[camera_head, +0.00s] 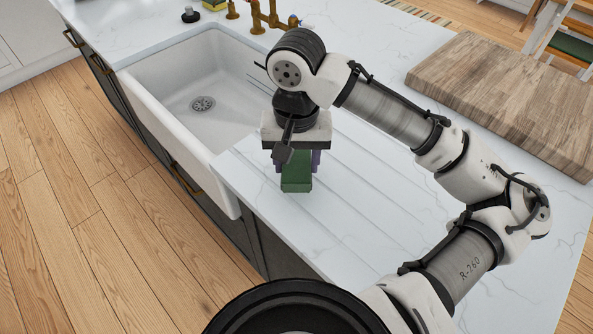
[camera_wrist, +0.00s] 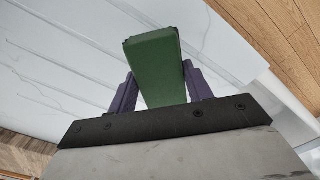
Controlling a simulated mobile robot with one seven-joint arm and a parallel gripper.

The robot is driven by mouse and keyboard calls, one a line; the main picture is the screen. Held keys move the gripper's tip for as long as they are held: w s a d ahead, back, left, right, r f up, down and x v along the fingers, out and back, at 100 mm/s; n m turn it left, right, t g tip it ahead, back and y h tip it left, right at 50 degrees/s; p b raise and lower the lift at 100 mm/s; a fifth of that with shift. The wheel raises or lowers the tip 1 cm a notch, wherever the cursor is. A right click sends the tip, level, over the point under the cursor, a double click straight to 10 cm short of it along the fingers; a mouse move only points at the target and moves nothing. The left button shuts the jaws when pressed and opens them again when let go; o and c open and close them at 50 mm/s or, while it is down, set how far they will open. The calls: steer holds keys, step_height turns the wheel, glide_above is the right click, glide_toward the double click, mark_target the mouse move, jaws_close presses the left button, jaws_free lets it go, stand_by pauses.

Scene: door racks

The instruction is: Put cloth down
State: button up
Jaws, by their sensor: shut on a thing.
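The cloth (camera_head: 297,176) is a green folded block. It is in my gripper (camera_head: 297,165), over the white counter just right of the sink. In the wrist view the green cloth (camera_wrist: 155,68) sits between the two purple fingers of my gripper (camera_wrist: 158,90), which is shut on it. The cloth's lower end is close to the counter top (camera_head: 350,220); I cannot tell whether it touches. The upper part of the cloth is hidden by the gripper body in the head view.
The white sink (camera_head: 200,75) is empty, with a brass tap (camera_head: 268,15) behind it. A large wooden board (camera_head: 510,90) lies at the right. The grooved counter around the gripper is clear. The counter's front edge drops to the wooden floor (camera_head: 90,200).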

mark_target(296, 174)
steer(key=shift+f, duration=2.1)
steer(key=shift+f, duration=0.2)
steer(key=o, duration=1.1)
steer(key=shift+o, duration=0.2)
step_height(296, 174, up, 12)
steer(key=shift+r, duration=0.2)
